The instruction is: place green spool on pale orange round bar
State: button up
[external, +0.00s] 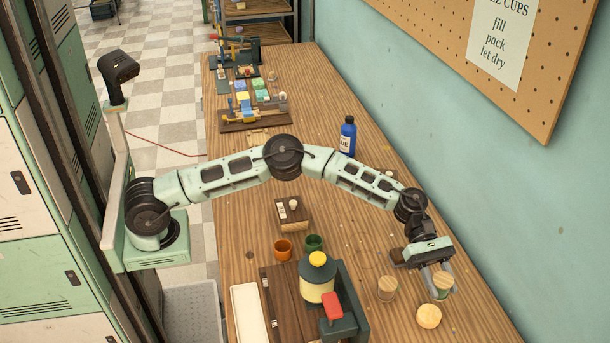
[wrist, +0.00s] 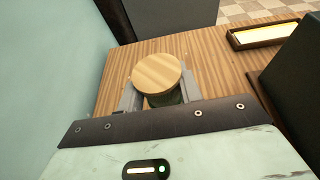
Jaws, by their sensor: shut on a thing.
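The green spool (external: 441,281) has a pale wooden top disc and a green body. My gripper (external: 441,289) is shut on it, with one finger on each side. In the wrist view its wooden disc (wrist: 157,70) sits between the fingers of my gripper (wrist: 160,92), and little of the dark green body (wrist: 166,98) shows. I cannot tell whether it touches the table. The pale orange round bar (external: 429,316) lies on the table just in front of the gripper in the external view. I cannot make it out in the wrist view.
A brownish spool (external: 387,289) with a wooden top stands left of the gripper. A dark green stand (external: 351,305) with a red block and a yellow-topped jar (external: 317,285) are farther left. A blue bottle (external: 348,137) stands behind my arm. The wall (external: 475,185) is close on the right.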

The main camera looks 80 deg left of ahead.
aim_at(429, 312)
notch_tip(429, 312, down, 9)
jog(key=shift+r, duration=0.2)
jog(key=o, duration=1)
jog(key=shift+a, duration=0.1)
jog(key=v, duration=1.2)
